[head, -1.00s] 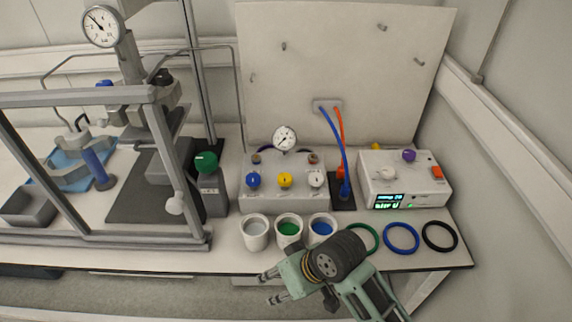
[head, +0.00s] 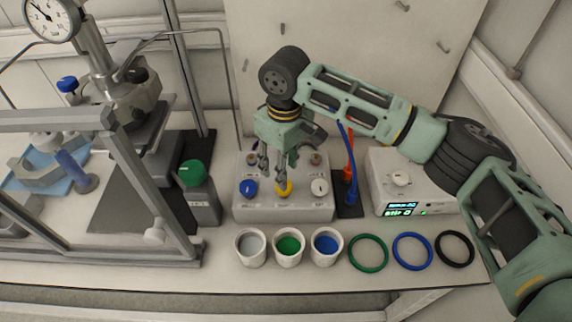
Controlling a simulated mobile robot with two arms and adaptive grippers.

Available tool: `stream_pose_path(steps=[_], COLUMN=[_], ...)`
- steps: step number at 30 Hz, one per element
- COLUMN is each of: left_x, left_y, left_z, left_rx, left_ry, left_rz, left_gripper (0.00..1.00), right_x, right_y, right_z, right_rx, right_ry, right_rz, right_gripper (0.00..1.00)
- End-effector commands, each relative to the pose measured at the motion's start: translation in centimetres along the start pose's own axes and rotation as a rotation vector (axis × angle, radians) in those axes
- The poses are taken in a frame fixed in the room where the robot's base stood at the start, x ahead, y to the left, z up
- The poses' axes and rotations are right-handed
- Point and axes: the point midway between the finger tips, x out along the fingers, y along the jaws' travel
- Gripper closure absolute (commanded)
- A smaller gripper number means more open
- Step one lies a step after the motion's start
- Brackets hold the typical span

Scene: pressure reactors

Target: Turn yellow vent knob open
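The yellow vent knob (head: 284,189) is on the front of the grey valve block (head: 260,213), between a blue knob (head: 248,188) and a white knob (head: 319,187). My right gripper (head: 272,180) points down over the block, with its fingers apart. One fingertip is just above the yellow knob and overlaps its upper edge in the picture; the other is to the left, between the blue and yellow knobs. I cannot tell whether the fingertip touches the knob. The gauge on the block is hidden behind the gripper. My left gripper is not in view.
White cups (head: 251,261) and the green, blue and black rings (head: 412,266) lie along the table's front. A controller box (head: 387,170) stands right, partly behind my arm. A green-knobbed unit (head: 203,203) and a metal frame (head: 115,262) are left.

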Motion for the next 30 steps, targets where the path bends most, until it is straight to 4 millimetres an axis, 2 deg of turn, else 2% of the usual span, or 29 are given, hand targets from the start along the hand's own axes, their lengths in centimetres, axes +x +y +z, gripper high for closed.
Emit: stream_pose_path(steps=[2,5,14,21,26,30], left_x=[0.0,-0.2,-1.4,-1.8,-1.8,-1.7], left_y=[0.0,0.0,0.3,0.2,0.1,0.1], left_z=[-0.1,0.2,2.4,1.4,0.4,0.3], left_rx=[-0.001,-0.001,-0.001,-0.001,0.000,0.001], left_ry=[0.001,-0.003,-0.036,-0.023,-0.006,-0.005], left_rz=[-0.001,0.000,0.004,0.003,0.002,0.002], left_gripper=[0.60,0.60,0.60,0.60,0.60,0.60], right_x=[-0.8,-0.5,4.0,6.4,6.7,6.7], right_y=[0.9,1.1,1.2,1.3,1.3,1.3], right_z=[-0.1,0.0,0.1,0.0,0.0,0.0], right_rx=[0.016,0.023,0.024,0.022,0.022,0.022], right_ry=[-0.010,-0.017,-0.016,-0.013,-0.012,-0.012], right_rz=[0.016,0.019,0.019,0.020,0.020,0.020], right_gripper=[0.60,0.60,0.60,0.60,0.60,0.61])
